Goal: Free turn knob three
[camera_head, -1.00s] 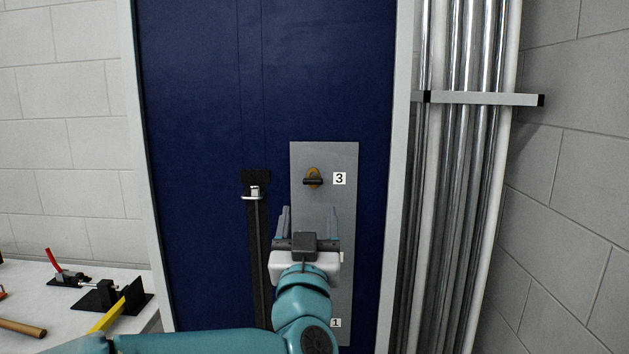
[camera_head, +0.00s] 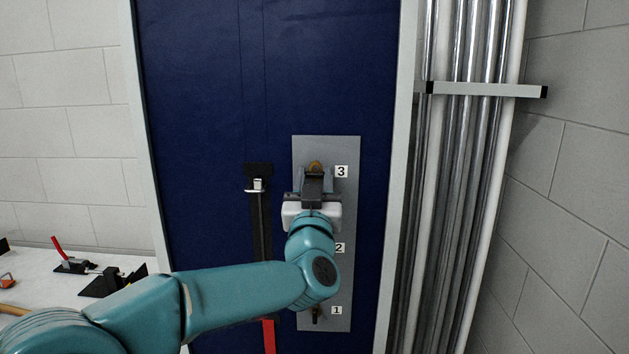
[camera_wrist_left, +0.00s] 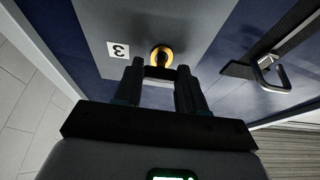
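Knob three, a dark handle on a brass-yellow round base, sits near the top of the grey panel (camera_head: 345,210), beside the label "3" (camera_head: 341,171). In the head view only the top of knob three (camera_head: 315,165) shows above my left gripper (camera_head: 313,176); the rest is hidden. In the left wrist view knob three (camera_wrist_left: 161,55) shows just past the gap between the fingertips of my left gripper (camera_wrist_left: 160,72). The fingers are apart, one to each side of the knob's line. I cannot tell whether they touch it. My right gripper is not in view.
Knob one (camera_head: 317,316) is low on the panel; the spot by label "2" (camera_head: 339,247) is hidden by my arm. A black rail with a metal latch (camera_head: 258,184) runs left of the panel. Vertical pipes (camera_head: 455,200) stand right. A bench (camera_head: 35,268) with clamps is at left.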

